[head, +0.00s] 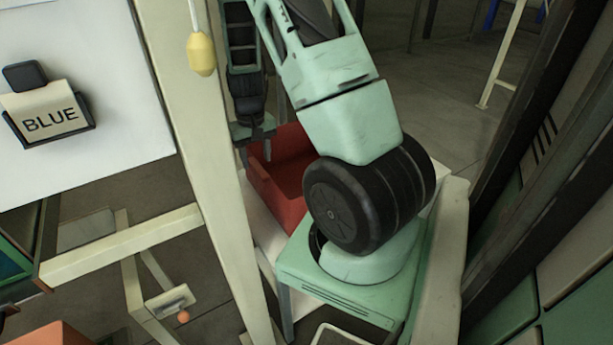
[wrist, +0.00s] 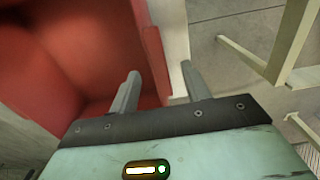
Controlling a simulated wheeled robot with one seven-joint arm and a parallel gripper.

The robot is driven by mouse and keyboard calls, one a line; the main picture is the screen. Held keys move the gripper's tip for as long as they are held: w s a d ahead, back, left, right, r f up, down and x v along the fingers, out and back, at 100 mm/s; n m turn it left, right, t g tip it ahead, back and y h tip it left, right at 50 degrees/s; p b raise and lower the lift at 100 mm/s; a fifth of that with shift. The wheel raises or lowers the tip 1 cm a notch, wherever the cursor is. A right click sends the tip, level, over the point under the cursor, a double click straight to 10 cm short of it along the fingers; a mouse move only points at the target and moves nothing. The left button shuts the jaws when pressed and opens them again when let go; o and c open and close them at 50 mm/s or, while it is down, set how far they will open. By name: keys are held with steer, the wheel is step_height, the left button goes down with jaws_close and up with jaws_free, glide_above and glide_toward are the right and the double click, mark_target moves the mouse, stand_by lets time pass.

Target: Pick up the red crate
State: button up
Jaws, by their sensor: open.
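The red crate (head: 277,192) rests on a pale surface behind my arm's base in the head view. My arm hides its right part. My gripper (head: 256,140) points down at the crate's far left side. In the wrist view, the crate (wrist: 60,60) fills the upper left, and its inside looks empty where it shows. My gripper (wrist: 158,82) is open there. One finger is on the inner side of the crate's wall and the other on the outer side, with the wall's rim between them. I cannot tell whether either finger touches the wall.
A pale upright post (head: 195,140) stands just left of the crate and my arm. A white board with a BLUE sign (head: 50,120) is further left. A yellow pendant (head: 201,54) hangs by the post. Dark frames (head: 535,150) stand at the right. Open floor (head: 430,110) lies behind.

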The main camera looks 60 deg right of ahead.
mark_target(257, 167)
steer(key=f, duration=0.5)
steer(key=shift+w+d+f, duration=0.1)
steer(key=shift+w+d, duration=0.1)
steer(key=shift+d, duration=0.1)
jaws_close()
